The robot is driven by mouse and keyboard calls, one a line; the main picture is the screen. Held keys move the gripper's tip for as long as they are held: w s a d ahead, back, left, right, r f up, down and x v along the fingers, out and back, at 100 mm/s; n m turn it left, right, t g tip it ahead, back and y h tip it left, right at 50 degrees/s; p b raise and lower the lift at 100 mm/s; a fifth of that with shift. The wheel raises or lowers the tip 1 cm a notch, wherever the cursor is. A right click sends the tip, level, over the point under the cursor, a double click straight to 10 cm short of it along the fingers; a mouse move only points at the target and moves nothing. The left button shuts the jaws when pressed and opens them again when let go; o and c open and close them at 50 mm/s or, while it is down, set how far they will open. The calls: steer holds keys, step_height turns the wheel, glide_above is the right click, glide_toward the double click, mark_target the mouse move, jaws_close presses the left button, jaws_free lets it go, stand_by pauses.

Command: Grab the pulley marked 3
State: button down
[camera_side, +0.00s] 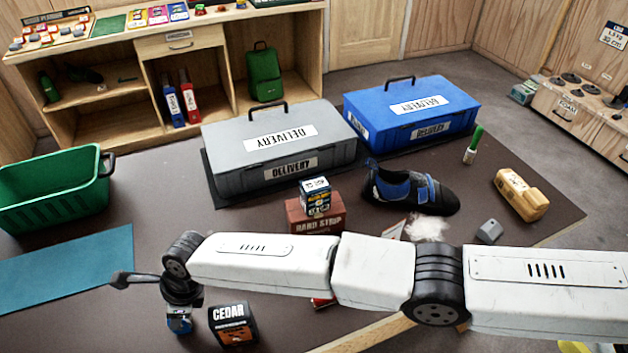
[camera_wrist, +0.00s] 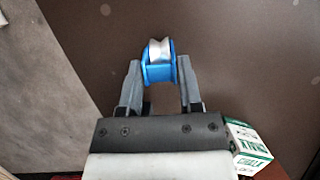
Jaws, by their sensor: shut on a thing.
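A blue pulley (camera_wrist: 158,72) with a silver grooved wheel sits between the fingertips of my gripper (camera_wrist: 159,80) in the wrist view. The fingers press on it from both sides. No number can be read on it from this angle. In the side view my gripper (camera_side: 180,296) points down at the lower left, with the blue pulley (camera_side: 179,320) showing below it. I cannot tell whether the pulley touches the mat.
A black and orange CEDAR box (camera_side: 232,325) stands close right of my gripper. A green basket (camera_side: 50,195) and teal mat (camera_side: 70,268) lie left. Grey (camera_side: 280,150) and blue (camera_side: 410,110) DELIVERY cases stand behind. A climbing shoe (camera_side: 410,190) lies beyond my arm.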

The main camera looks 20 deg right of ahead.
steer(key=shift+r, duration=0.25)
step_height(320, 180, up, 10)
steer(key=shift+f, duration=0.2)
stand_by(0.5)
steer(key=shift+a, duration=0.1)
steer(key=shift+w, duration=0.1)
stand_by(0.3)
